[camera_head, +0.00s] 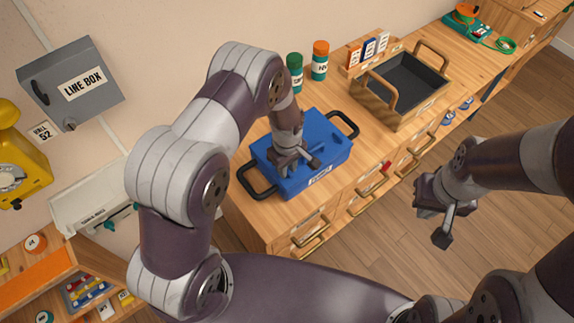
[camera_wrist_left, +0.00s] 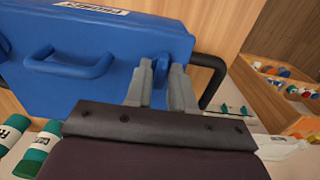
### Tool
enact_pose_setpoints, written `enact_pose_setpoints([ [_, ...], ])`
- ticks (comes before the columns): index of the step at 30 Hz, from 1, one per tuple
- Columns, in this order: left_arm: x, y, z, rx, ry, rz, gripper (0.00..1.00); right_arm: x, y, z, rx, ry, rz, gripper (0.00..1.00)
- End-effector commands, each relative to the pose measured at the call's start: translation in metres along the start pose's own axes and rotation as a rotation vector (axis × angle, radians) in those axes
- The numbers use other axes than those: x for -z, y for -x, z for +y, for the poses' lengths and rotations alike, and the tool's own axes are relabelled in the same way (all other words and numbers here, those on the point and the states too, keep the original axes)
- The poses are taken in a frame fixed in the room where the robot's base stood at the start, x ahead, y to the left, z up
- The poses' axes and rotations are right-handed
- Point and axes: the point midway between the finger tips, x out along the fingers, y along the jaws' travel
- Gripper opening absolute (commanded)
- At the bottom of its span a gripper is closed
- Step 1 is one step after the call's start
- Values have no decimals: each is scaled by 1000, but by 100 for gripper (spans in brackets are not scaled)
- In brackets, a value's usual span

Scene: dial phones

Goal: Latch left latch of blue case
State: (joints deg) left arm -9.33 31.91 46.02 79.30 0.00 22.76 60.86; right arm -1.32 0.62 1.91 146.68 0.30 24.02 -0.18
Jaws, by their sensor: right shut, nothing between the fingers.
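The blue case (camera_head: 333,150) stands on the wooden counter with its lid down; a black loop handle sticks out at each end. My left gripper (camera_head: 299,163) is over the case in the head view. In the left wrist view, its two fingers (camera_wrist_left: 162,72) are apart, with a small blue part (camera_wrist_left: 161,61), which looks like a latch, showing between their tips. I cannot tell whether they touch it. The case's blue top handle (camera_wrist_left: 75,67) lies left of the fingers. My right gripper (camera_head: 441,214) is shut and empty, off the counter's front.
A wooden tray (camera_head: 378,98) with upright handles stands right of the case. A green bottle (camera_head: 295,72) and an orange-capped bottle (camera_head: 320,62) stand behind it. Drawers with brass handles (camera_head: 310,240) front the counter. A grey line box (camera_head: 72,84) hangs on the wall.

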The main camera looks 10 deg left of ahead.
Motion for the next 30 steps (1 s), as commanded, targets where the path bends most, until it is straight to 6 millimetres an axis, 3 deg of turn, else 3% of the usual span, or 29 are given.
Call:
enact_pose_setpoints([
  [2, 0, 0, 0, 0, 0, 0, 0, 0, 0, 0, 0, 0, 0, 0],
  [14, 0, 0, 0, -1, -42, 0, 0, 0, -1, 0, 0, 0, 0, 0],
  [30, 0, 0, 1, -1, -471, 1, 0, -1, -11, 0, 0, 0, 0, 0],
])
